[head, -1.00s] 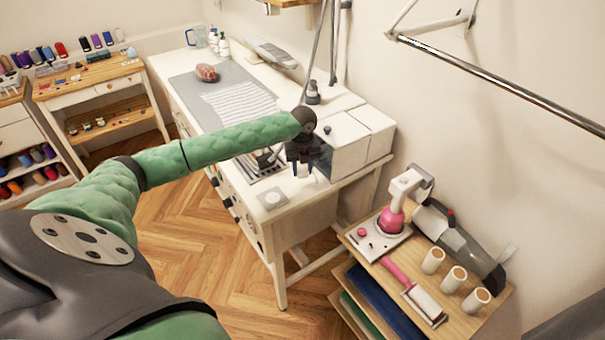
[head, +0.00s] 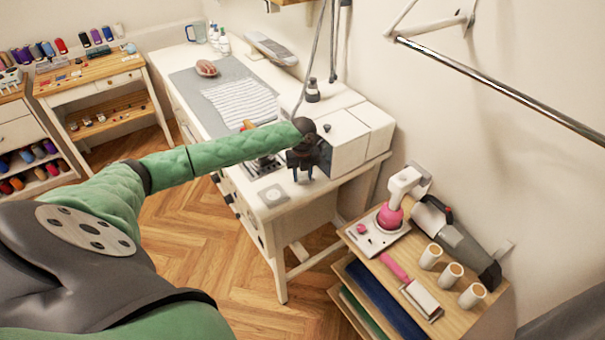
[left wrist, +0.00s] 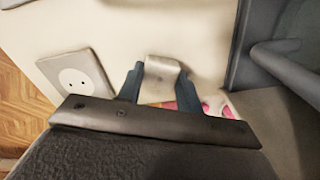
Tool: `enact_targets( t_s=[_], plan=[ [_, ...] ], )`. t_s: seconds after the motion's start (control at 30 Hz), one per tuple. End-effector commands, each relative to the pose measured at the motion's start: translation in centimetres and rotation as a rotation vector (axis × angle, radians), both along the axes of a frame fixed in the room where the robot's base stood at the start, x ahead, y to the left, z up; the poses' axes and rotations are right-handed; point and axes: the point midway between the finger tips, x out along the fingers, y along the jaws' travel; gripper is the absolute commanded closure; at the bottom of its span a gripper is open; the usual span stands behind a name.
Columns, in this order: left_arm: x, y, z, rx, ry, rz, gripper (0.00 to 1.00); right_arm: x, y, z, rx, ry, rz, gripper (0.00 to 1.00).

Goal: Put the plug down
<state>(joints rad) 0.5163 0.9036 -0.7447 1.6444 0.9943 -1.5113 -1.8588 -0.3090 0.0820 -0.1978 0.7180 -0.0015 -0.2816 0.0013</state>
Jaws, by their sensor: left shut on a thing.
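My left gripper (head: 303,178) is over the front right end of the white sewing table (head: 300,204), beside the sewing machine. In the left wrist view its two dark fingers (left wrist: 161,84) are shut on a small white plug (left wrist: 163,70). The plug sits between the fingertips against the pale tabletop; whether it touches the top I cannot tell. In the head view the gripper hides the plug. A square socket plate (left wrist: 75,82) with a round face lies left of the fingers; it also shows in the head view (head: 274,195). My right gripper is out of view.
The white sewing machine (head: 358,140) stands right behind the gripper. A striped cloth (head: 238,102) lies on a grey mat farther back. A low wooden shelf (head: 440,320) with a pink roller, white spools and a small machine stands at the right. The wooden floor in front is clear.

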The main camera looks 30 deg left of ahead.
Motion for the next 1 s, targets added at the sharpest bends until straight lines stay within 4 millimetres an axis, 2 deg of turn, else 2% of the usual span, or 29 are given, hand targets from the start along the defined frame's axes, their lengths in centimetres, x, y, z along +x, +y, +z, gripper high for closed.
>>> enact_targets(
  t_s=[0.27,0.3,0.4,0.7,0.87,0.9,1.0],
  plan=[
    [0.0,0.0,-0.4,-0.001,-0.001,0.0,1.0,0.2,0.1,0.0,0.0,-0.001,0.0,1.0],
    [0.0,0.0,-0.4,-0.001,-0.001,0.0,0.59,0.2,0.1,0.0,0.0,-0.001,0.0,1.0],
    [0.0,0.0,-0.4,0.0,0.0,0.0,0.43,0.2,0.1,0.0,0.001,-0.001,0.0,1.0],
    [0.0,0.0,-0.3,0.0,0.0,0.0,0.43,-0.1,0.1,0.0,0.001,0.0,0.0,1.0],
    [0.0,0.0,1.1,0.0,-0.003,-0.001,0.43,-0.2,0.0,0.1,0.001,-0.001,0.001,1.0],
    [0.1,0.0,1.3,0.001,-0.004,0.0,0.43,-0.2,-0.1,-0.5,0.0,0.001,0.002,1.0],
    [0.1,0.0,3.1,0.0,-0.006,-0.001,0.43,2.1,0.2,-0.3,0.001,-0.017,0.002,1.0]
  ],
)
